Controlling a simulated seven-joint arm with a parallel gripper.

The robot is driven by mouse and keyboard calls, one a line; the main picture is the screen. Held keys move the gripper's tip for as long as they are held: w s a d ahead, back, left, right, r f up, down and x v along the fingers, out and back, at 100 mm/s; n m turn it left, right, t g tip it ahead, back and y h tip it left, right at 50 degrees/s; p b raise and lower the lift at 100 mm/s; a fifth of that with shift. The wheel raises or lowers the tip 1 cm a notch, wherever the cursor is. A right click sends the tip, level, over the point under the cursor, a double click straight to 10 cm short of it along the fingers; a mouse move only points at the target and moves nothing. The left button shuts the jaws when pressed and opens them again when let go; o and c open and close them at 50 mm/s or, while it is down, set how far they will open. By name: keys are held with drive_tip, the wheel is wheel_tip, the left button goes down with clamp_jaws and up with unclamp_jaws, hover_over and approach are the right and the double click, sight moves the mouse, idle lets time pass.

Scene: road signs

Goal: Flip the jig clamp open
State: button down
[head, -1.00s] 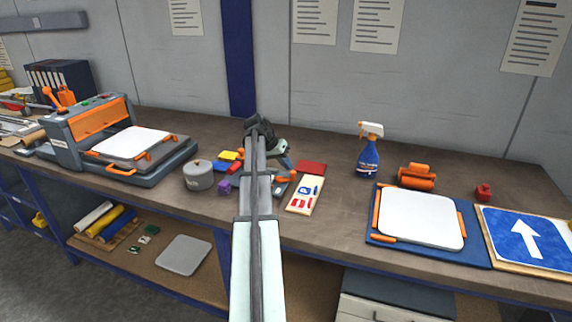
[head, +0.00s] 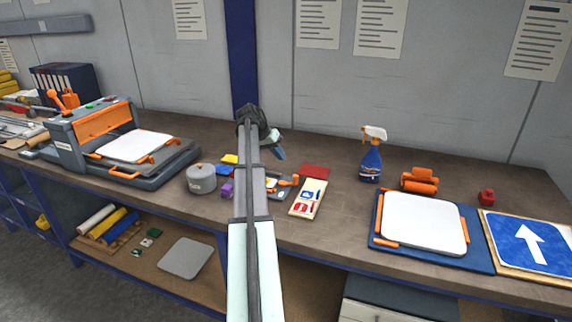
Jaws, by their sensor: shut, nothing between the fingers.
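A small dark grey jig (head: 284,191) with an orange clamp lever (head: 289,180) lies on the bench, partly hidden behind my arm. Whether the clamp is open or closed is too small to tell. My gripper (head: 279,154) is shut and empty, pointing down and to the right above the bench, behind the jig and apart from it. A white sign plate (head: 424,223) lies on a blue board (head: 478,252) at the right, with orange bars along its sides.
Blue, red and yellow pieces, a purple block (head: 227,189) and a grey round pot (head: 202,179) sit left of my arm. A spray bottle (head: 371,158) stands behind.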

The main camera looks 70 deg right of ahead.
drive_tip(key=w+r, duration=0.3)
drive_tip(key=r, duration=0.2)
drive_tip(key=shift+w+r, duration=0.3)
drive_tip(key=shift+w, duration=0.05)
idle(0.3)
